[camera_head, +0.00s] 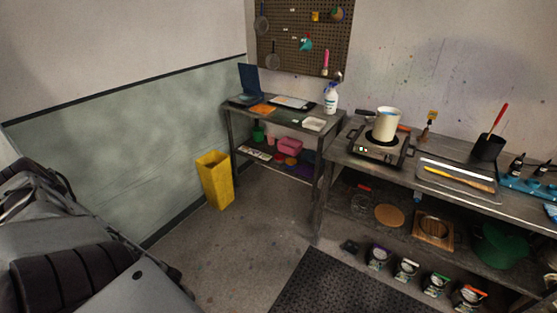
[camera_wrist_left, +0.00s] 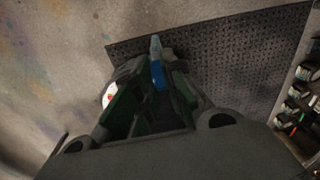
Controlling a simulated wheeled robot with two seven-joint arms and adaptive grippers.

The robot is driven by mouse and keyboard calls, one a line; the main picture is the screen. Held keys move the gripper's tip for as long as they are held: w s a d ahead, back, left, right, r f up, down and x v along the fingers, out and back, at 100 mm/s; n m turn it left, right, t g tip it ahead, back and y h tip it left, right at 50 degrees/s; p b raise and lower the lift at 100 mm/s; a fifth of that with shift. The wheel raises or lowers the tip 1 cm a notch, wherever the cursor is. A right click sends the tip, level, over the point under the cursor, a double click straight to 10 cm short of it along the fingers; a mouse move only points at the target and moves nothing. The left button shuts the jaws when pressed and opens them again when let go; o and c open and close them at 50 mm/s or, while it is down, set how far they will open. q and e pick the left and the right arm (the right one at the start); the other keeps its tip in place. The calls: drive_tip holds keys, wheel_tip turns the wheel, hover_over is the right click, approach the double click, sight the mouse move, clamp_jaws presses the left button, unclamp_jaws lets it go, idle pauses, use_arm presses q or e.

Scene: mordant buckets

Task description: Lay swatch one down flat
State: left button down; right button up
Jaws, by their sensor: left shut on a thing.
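My left gripper (camera_wrist_left: 157,80) shows in the left wrist view, shut on a narrow blue piece (camera_wrist_left: 158,75) with a pale grey tip. It is dark there, and I cannot tell whether this piece is swatch one. The gripper is over the floor, with a dark ribbed mat (camera_wrist_left: 225,65) beyond it. In the head view no gripper shows; only grey and black parts of my own arm fill the lower left. An orange flat piece (camera_head: 262,109) lies on the back table (camera_head: 287,115) by the blue laptop (camera_head: 250,86). My right gripper is not in view.
A yellow bin (camera_head: 215,179) stands left of the back table. The workbench (camera_head: 345,152) on the right bears a hot plate (camera_head: 379,147) with a pot (camera_head: 388,124), and a tray (camera_head: 455,176). Several tubs stand under it. The floor (camera_head: 235,255) between is clear.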

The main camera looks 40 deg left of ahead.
use_arm(q)
drive_tip(key=shift+w+d+r, duration=0.2)
drive_tip(key=shift+w+d, duration=0.2)
drive_tip(key=shift+d, duration=0.1)
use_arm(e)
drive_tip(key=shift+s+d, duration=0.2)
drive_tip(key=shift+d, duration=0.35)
use_arm(q)
drive_tip(key=shift+d, duration=0.1)
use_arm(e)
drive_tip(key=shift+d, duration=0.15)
use_arm(q)
drive_tip(key=shift+w, duration=0.15)
